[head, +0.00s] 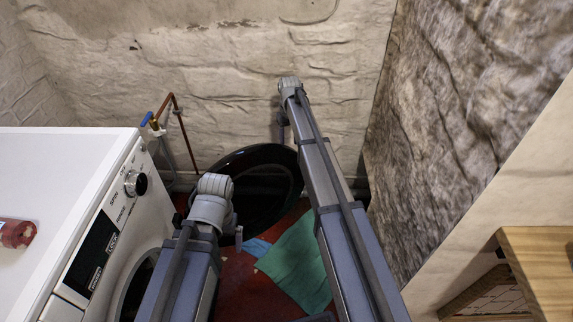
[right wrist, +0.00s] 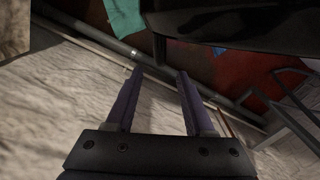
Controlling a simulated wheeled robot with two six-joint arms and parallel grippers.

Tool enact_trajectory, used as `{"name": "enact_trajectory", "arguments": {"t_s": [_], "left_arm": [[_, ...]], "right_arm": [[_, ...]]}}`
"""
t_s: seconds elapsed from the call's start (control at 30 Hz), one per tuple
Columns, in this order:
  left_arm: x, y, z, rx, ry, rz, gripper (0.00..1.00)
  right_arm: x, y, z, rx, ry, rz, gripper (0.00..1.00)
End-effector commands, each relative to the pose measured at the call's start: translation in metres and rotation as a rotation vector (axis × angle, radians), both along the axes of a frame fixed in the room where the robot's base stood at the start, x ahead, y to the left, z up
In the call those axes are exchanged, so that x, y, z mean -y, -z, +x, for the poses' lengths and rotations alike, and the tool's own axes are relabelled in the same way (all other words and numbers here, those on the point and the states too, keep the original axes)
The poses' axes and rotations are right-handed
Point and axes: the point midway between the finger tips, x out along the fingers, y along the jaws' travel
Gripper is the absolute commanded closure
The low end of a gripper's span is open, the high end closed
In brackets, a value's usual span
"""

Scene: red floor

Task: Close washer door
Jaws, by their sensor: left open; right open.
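The white washer (head: 120,215) stands at the left in the head view, with a knob and dark display on its front. Its round black door (head: 262,180) stands open, swung out from the front, and is partly hidden behind my arms. The door's dark surface also shows at the top of the right wrist view (right wrist: 240,18). My left gripper (head: 238,237) is small and mostly hidden, in front of the door's lower left part. My right gripper (head: 282,128) is beyond the door's upper right edge, near the back wall. In the right wrist view its fingers (right wrist: 160,76) are apart and empty.
A copper pipe with a blue valve (head: 146,118) runs along the back wall behind the washer. A teal cloth (head: 298,262) lies on the red floor (head: 240,285). A red object (head: 16,232) sits on the washer top. A wooden piece (head: 540,270) is at lower right.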

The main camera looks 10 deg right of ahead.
Motion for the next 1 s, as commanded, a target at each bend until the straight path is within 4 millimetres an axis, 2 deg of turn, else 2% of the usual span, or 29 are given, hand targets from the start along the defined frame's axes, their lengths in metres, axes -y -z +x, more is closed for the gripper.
{"name": "enact_trajectory", "arguments": {"t_s": [0.07, 0.23, 0.67, 1.0], "left_arm": [[0.000, 0.014, 0.000, 0.000, 0.000, 0.001, 0.01], [-0.001, 0.029, 0.000, 0.001, 0.001, 0.003, 0.01], [-0.001, 0.036, 0.000, 0.001, 0.002, 0.004, 0.01], [0.000, 0.070, 0.001, 0.002, 0.006, 0.001, 0.01]], "right_arm": [[0.000, 0.015, 0.000, 0.000, 0.000, 0.000, 0.47], [0.000, 0.029, 0.000, 0.000, 0.000, 0.000, 0.47], [0.000, 0.036, 0.000, 0.000, 0.000, 0.000, 0.47], [0.000, 0.070, 0.000, 0.000, 0.000, 0.000, 0.47]]}}
